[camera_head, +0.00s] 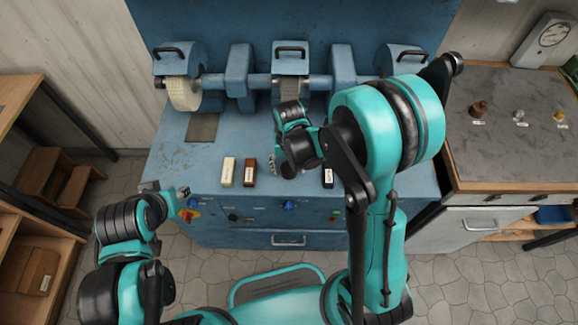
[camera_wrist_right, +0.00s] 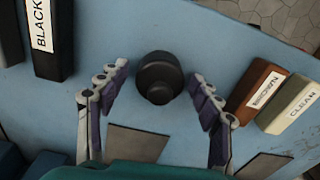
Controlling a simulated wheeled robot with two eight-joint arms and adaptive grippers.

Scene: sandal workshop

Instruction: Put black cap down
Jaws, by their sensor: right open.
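The black cap (camera_wrist_right: 158,77) is a small round dark piece with a raised knob. In the right wrist view it stands on the blue bench top, between the fingertips of my right gripper (camera_wrist_right: 158,92). The fingers are spread, with visible gaps on both sides of the cap. In the head view my right gripper (camera_head: 274,160) is low over the bench, and I cannot make out the cap there. My left gripper (camera_head: 168,190) is off the bench's front left; its opening is not clear.
A block labelled BLACK (camera_head: 328,177) lies right of the gripper. Brown (camera_head: 250,172) and cream (camera_head: 228,172) blocks lie left. Polishing wheels (camera_head: 184,93) stand behind on the blue machine (camera_head: 190,150). A grey-topped cabinet (camera_head: 510,160) with small caps is at the right.

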